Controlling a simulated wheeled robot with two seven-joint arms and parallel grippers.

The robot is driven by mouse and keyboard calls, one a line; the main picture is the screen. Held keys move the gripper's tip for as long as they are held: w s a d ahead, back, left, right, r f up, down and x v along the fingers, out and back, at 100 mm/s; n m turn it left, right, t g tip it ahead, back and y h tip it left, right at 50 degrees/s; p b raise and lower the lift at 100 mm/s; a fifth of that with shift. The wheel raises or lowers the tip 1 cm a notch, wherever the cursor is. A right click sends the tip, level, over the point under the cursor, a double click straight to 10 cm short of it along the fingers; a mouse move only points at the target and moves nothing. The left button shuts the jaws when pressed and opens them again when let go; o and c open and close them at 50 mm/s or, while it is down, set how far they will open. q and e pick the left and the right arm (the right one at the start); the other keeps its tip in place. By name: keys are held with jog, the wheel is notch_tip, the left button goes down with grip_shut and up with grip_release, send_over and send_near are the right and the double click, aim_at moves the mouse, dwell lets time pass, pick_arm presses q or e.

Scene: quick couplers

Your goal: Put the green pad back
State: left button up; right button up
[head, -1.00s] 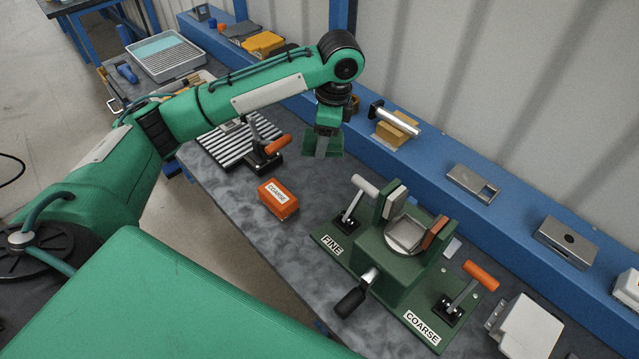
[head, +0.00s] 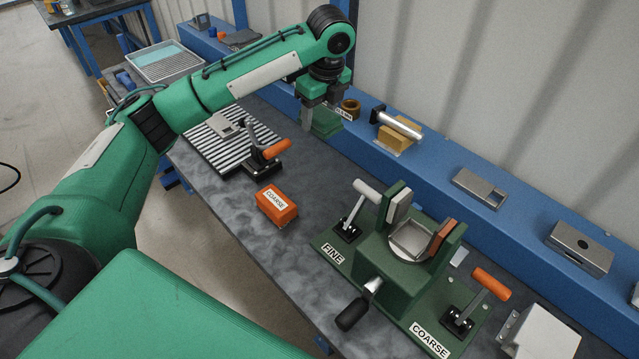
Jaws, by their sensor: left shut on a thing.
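My left gripper (head: 322,103) points down near the back edge of the bench, beside the blue ledge. It is shut on the green pad (head: 322,123), which shows below the fingers. Part of the pad is hidden by the fingers, and I cannot tell whether its underside touches the bench. A small white label (head: 343,114) shows just right of the pad; its text is too small to read surely. An orange block marked COARSE (head: 277,206) lies on the bench nearer to me. My right gripper is not in view.
A green fixture (head: 390,272) with FINE and COARSE plates and toggle handles stands at the right. A ribbed rack with an orange-handled clamp (head: 265,162) is at the left.

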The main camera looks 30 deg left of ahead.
pick_arm(q)
jog(key=p, duration=0.2)
send_over(318, 183)
jog(key=f, duration=1.6)
jog(key=shift+s+d, duration=0.15)
jog(key=shift+d, duration=0.15)
notch_tip(318, 183, down, 3)
jog(key=shift+r+p, duration=0.1)
jog(key=shift+p, duration=0.9)
jog(key=shift+f, duration=0.4)
jog(key=shift+f, duration=0.1)
jog(key=o, duration=0.9)
jog(key=shift+f, duration=0.1)
